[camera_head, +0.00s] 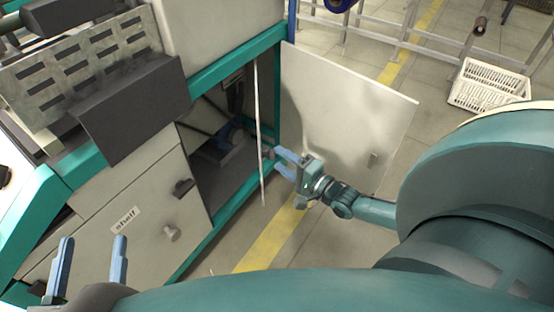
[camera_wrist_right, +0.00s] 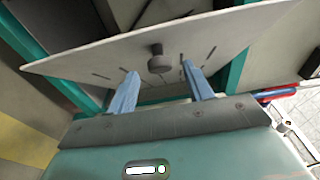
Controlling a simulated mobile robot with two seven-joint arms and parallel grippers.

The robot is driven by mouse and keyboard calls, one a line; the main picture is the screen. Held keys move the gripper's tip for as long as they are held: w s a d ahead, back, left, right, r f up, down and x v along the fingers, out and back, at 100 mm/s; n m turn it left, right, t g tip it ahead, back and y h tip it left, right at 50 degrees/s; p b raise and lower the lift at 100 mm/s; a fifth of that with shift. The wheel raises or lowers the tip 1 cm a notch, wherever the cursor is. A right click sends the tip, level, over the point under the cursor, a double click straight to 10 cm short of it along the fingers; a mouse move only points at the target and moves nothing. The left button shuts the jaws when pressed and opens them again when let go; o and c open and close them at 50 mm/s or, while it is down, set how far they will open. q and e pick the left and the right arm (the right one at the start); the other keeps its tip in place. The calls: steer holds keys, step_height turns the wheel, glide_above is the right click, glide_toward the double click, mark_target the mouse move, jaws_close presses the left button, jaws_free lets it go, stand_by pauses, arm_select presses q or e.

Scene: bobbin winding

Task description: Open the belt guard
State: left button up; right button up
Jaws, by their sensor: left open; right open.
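A thin pale panel, which looks like the belt guard (camera_head: 261,120), stands nearly edge-on at the opening of the machine's side compartment. Its knob (camera_head: 268,152) faces my right gripper (camera_head: 280,163), which is open just to its right. In the right wrist view the guard (camera_wrist_right: 225,38) is a pale plate with dark slots. Its dark knob (camera_wrist_right: 157,62) appears between the two blue fingertips of my right gripper (camera_wrist_right: 160,75); whether they touch it cannot be told. My left gripper (camera_head: 90,250) is open and empty, in front of the panel labelled "shelf".
A large pale door (camera_head: 335,105) stands open right of the compartment, behind my right gripper. The closed "shelf" panel (camera_head: 95,205) has a round knob (camera_head: 171,233). A white crate (camera_head: 488,85) is on the floor at upper right. Yellow-striped floor (camera_head: 270,245) is clear below.

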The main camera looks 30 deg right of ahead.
steer(key=shift+x, duration=1.35)
steer(key=shift+c, duration=0.2)
jaws_close()
